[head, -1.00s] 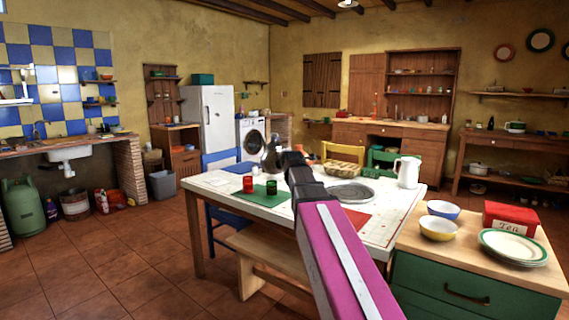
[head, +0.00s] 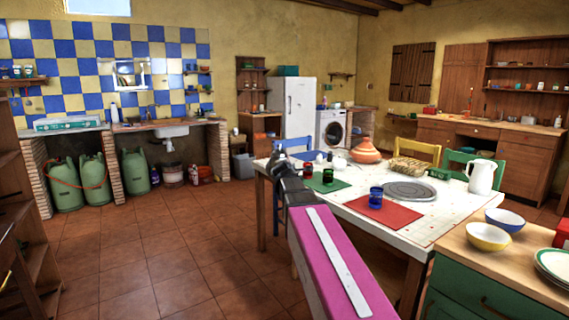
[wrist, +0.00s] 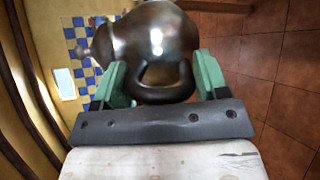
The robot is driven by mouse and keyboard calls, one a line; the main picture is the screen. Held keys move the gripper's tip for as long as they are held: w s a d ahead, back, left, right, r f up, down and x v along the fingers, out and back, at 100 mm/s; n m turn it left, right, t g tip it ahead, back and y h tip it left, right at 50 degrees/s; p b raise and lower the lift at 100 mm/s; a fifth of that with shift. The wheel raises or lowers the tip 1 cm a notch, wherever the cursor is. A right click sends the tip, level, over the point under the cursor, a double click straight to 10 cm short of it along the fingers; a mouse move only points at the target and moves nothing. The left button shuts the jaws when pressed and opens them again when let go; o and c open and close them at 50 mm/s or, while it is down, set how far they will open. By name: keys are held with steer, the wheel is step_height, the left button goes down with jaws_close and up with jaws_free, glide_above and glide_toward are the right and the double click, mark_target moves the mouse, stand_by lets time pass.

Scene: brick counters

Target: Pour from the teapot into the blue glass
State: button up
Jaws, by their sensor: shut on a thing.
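The teapot (wrist: 150,35) is a shiny dark metal pot, and its dark looped handle lies between the green fingers of my gripper (wrist: 163,76). My gripper is shut on it. In the head view my arm and wrist hide most or all of the teapot, near the table's left edge. The blue glass (head: 376,197) stands upright on a red mat (head: 385,215), to the right of my gripper and apart from it. Its inside cannot be made out.
A red glass (head: 308,170) and a green glass (head: 327,177) stand on a green mat (head: 324,186) between my gripper and the blue glass.

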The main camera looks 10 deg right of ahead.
steer(key=s+d+f+m+g+h, duration=0.3)
steer(key=d+f+m+g+h, duration=0.3)
steer(key=d+f+m+h, duration=0.25)
steer(key=s+d+r+m+g, duration=0.3)
steer(key=s+d+m+g, duration=0.3)
steer(key=m+g, duration=0.2)
steer(key=shift+s+g+h, duration=0.35)
steer(key=shift+s+g, duration=0.05)
steer(key=shift+g, duration=0.9)
steer(key=shift+r, duration=0.1)
steer(key=shift+r, duration=0.2)
steer(key=shift+d+r+n+y, duration=0.15)
steer(key=shift+r+n+y, duration=0.05)
steer(key=shift+r+y, duration=0.55)
steer(key=shift+d+r+n+y, duration=0.15)
steer(key=shift+r+y, duration=0.55)
steer(key=shift+y, duration=0.05)
stand_by(3.2)
